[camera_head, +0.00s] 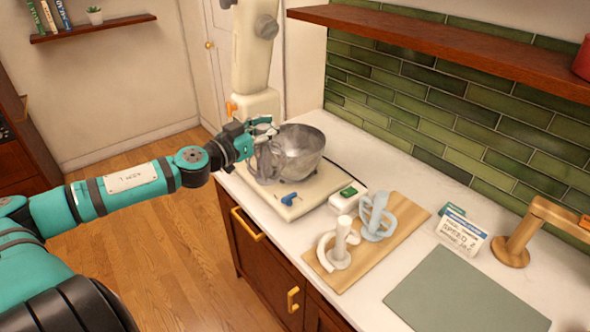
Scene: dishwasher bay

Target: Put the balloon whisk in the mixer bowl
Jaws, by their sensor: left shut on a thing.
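The mixer bowl (297,152), a shiny metal bowl, sits on the cream stand mixer's base (292,200) on the counter. My left gripper (264,128) is at the bowl's left rim, shut on what looks like the balloon whisk (266,163). Its grey, wire-like shape hangs below the fingers, overlapping the bowl's left side in the camera_head view. I cannot tell whether it is inside the bowl or just in front of it. The fingers partly hide its handle. My right gripper is not in view.
The mixer's head (254,50) is raised behind the bowl. A wooden board (357,258) holds a white attachment (340,248) and a blue-grey one (377,218). A green mat (465,293), sign (461,232) and wooden stand (513,250) are to the right. A shelf (450,45) overhangs the counter.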

